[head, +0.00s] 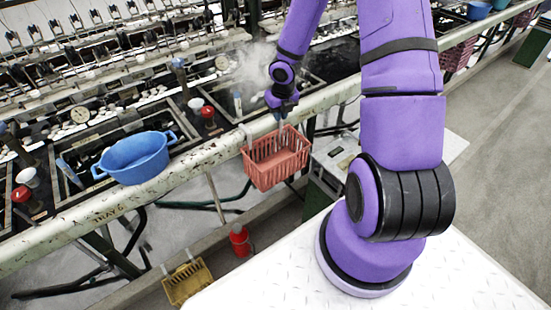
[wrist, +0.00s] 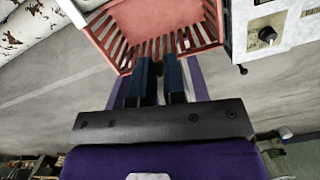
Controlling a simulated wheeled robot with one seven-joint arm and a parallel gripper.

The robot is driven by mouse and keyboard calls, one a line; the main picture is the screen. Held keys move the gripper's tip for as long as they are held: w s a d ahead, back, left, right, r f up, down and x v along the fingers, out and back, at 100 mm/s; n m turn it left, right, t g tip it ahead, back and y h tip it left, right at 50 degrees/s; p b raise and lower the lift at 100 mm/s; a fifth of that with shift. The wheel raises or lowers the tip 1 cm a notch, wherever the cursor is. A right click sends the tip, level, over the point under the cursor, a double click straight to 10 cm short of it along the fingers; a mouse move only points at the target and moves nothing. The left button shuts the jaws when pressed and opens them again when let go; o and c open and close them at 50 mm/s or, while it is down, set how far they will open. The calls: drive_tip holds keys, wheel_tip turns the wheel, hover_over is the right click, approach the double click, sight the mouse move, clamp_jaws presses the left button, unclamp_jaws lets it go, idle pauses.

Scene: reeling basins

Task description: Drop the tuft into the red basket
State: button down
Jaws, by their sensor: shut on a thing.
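The red basket (head: 262,172) hangs at the front of the long worn rail, its slatted side facing me. It also shows at the top of the wrist view (wrist: 128,20), just beyond my fingertips. My gripper (head: 279,115) is over the basket's back rim in the head view, pointing down. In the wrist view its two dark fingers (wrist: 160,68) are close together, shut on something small. The tuft is mostly hidden between the fingers, and I cannot make out its shape.
A blue basin (head: 137,160) stands left on the bench behind the rail (head: 208,155). A yellow basket (head: 188,284) and a red canister (head: 239,241) are low down beneath. A grey control box with a black knob (wrist: 267,36) is right of the basket in the wrist view.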

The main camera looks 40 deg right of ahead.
drive_tip(key=c, duration=1.1)
unclamp_jaws()
wheel_tip(320, 180, up, 11)
drive_tip(key=s, duration=0.1)
drive_tip(key=shift+s+f, duration=0.15)
drive_tip(key=shift+s, duration=0.1)
drive_tip(key=shift+a, duration=0.1)
